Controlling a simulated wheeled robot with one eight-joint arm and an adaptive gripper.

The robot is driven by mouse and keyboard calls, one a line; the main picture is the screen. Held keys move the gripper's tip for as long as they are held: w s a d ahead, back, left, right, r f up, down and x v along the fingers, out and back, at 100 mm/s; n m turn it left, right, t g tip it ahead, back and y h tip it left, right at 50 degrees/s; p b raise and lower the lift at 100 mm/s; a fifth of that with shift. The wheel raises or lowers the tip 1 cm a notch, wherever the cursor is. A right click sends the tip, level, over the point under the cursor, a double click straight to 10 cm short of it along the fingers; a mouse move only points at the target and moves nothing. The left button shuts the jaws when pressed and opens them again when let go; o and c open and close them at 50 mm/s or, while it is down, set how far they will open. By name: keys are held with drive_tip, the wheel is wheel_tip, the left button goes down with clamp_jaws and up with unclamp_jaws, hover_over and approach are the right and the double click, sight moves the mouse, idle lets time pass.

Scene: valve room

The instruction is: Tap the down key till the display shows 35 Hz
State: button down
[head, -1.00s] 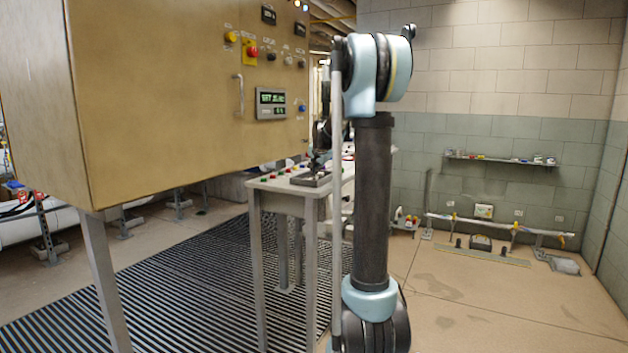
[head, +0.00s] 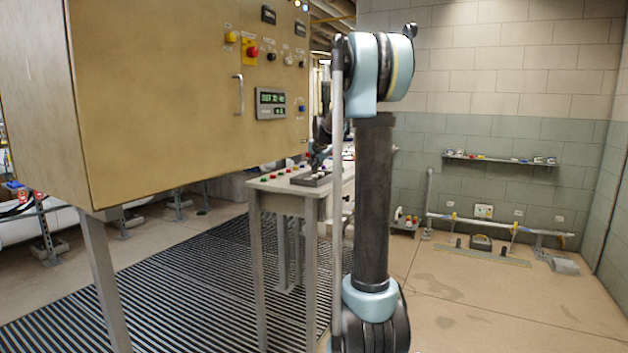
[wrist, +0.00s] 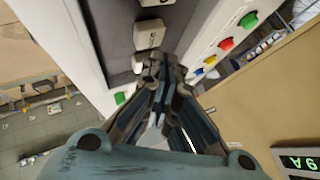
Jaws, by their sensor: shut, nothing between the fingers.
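A keypad with white keys lies in a dark grey recess (head: 308,179) on a console top. In the wrist view a white key (wrist: 150,35) lies just past my fingertips, and another key (wrist: 138,62) is beside them. The key labels are too small to read. My gripper (wrist: 160,62) is shut and empty, its tips over the keypad; I cannot tell whether they touch a key. The display (head: 271,98) on the tan cabinet has lit green digits, too blurred to read surely. Its corner (wrist: 300,163) also shows, rotated, in the wrist view.
Coloured buttons, among them a red one (wrist: 225,43) and a green one (wrist: 248,19), line the console edge. The tan cabinet (head: 170,110) stands close on the left, with a handle (head: 238,95) and an emergency stop (head: 252,52). Open floor lies to the right.

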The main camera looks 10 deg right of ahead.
drive_tip(key=shift+r, duration=2.55)
drive_tip(key=n+g, duration=0.2)
approach(317, 176)
drive_tip(key=s, duration=0.2)
drive_tip(key=s+f, duration=0.1)
drive_tip(key=s, duration=0.2)
drive_tip(key=s+f, duration=0.1)
drive_tip(key=s, duration=0.1)
drive_tip(key=shift+s+a, duration=0.15)
drive_tip(key=shift+s, duration=0.25)
drive_tip(key=s+f+n+g, duration=0.1)
drive_tip(key=s+f+n, duration=0.1)
drive_tip(key=s+f, duration=0.6)
drive_tip(key=s+f+n+g, duration=0.2)
drive_tip(key=s+f, duration=0.7)
drive_tip(key=s, duration=1.1)
drive_tip(key=s+f+n+g, duration=0.2)
drive_tip(key=s+f, duration=0.6)
drive_tip(key=s, duration=0.6)
drive_tip(key=shift+a+n, duration=0.15)
drive_tip(key=shift+n, duration=0.45)
drive_tip(key=shift+f, duration=0.15)
